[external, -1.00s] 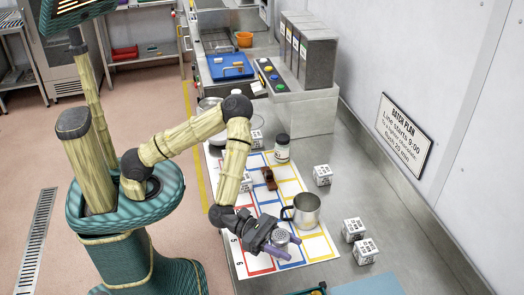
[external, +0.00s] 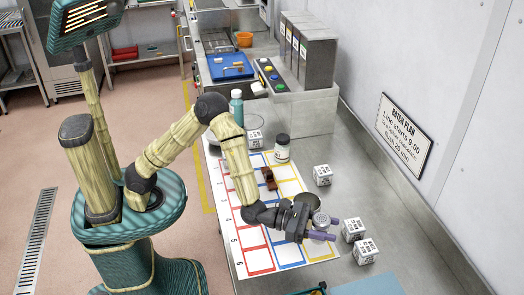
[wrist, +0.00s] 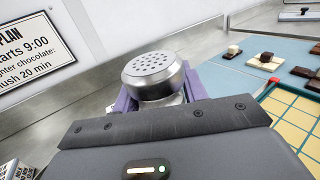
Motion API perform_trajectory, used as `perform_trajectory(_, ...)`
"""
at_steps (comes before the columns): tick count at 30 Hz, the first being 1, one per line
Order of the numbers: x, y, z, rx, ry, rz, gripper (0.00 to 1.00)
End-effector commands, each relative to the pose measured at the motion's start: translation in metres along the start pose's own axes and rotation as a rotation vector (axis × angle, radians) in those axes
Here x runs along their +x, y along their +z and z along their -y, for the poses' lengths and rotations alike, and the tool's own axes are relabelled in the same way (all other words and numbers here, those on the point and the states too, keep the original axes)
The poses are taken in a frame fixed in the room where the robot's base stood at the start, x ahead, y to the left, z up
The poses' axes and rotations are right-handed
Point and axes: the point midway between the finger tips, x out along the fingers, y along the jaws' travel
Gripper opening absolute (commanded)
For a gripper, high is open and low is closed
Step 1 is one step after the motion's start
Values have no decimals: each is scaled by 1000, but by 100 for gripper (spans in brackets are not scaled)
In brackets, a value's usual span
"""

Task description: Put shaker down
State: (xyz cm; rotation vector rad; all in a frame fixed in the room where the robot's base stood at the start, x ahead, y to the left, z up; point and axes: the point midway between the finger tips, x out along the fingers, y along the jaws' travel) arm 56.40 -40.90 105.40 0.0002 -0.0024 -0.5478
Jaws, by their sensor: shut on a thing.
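The shaker (wrist: 154,70), a metal cylinder with a domed lid full of holes, stands between the purple fingers of my gripper (wrist: 158,95) in the wrist view. My gripper is shut on it. In the external view the shaker (external: 321,221) and my gripper (external: 318,236) are over the right edge of the numbered mat (external: 262,262). The shaker looks about upright. Its lower part is hidden by my gripper, and I cannot tell whether it touches the counter. A metal mug there is mostly hidden behind my wrist.
White coded cubes (external: 354,229) (external: 365,251) stand just right of my gripper, another (external: 322,175) farther back. A dark-lidded jar (external: 282,149) and a brown piece (external: 268,178) are behind. A teal bottle (external: 236,107) stands farther back. The mat's lower squares look empty.

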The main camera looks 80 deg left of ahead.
Motion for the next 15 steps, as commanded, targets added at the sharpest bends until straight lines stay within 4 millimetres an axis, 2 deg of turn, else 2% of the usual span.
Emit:
perform_trajectory(8, -1, -49, 1, -1, -3, -5, 18)
perform_trajectory(11, 0, -57, 1, 1, -2, -2, 18)
perform_trajectory(15, 0, -57, 0, 0, -1, -1, 18)
